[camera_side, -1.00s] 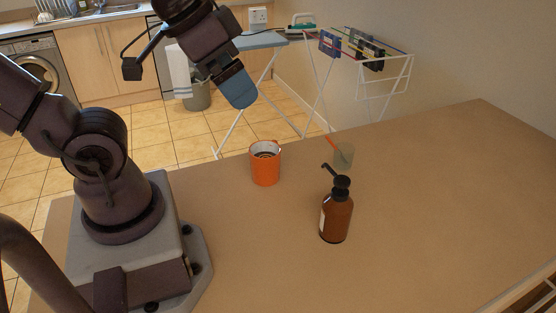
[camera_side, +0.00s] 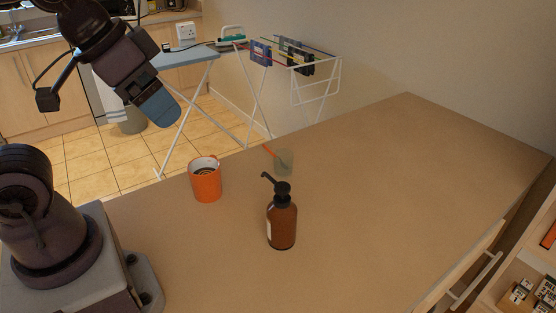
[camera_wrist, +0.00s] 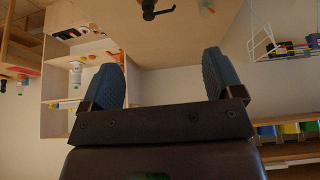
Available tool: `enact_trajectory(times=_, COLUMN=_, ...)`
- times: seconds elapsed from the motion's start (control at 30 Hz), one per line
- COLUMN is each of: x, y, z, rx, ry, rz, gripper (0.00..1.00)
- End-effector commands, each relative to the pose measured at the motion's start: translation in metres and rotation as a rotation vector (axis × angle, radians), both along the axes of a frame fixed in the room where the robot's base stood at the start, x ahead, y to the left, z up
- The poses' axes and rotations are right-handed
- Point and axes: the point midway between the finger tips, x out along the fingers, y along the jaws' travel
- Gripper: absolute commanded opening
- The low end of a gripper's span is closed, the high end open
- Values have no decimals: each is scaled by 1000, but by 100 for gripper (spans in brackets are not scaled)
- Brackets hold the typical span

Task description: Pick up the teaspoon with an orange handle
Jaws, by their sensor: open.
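The teaspoon's orange handle (camera_side: 270,151) leans up to the left out of a small clear cup (camera_side: 284,162) near the table's back edge in the side view. Its bowl end is not clear inside the cup. The cup also shows at the top edge of the wrist view (camera_wrist: 207,5), partly cut off.
A brown pump bottle (camera_side: 282,225) stands in front of the cup. An orange mug (camera_side: 205,184) stands to its left. The right part of the table (camera_side: 400,180) is clear. A shelf unit (camera_side: 520,275) is at the right. An ironing board (camera_side: 185,57) and drying rack (camera_side: 315,70) stand behind.

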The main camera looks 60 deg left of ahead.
Motion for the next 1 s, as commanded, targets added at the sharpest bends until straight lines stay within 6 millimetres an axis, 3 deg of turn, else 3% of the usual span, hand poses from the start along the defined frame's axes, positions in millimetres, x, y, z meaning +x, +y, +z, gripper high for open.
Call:
enact_trajectory(times=0.03, x=0, y=0, z=0, rx=0, ry=0, rz=0, gripper=75)
enact_trajectory(times=0.2, x=0, y=0, z=0, rx=0, ry=0, rz=0, gripper=38)
enact_trajectory(times=0.47, x=0, y=1, z=0, rx=0, ry=0, rz=4, gripper=38)
enact_trajectory(times=0.57, x=2, y=10, z=-6, rx=1, ry=33, rz=49, gripper=38)
enact_trajectory(times=0.77, x=21, y=39, z=-46, rx=8, ry=230, rz=190, gripper=38)
enact_trajectory(times=1.0, x=73, y=82, z=-107, rx=-112, ry=296, rz=499, gripper=38)
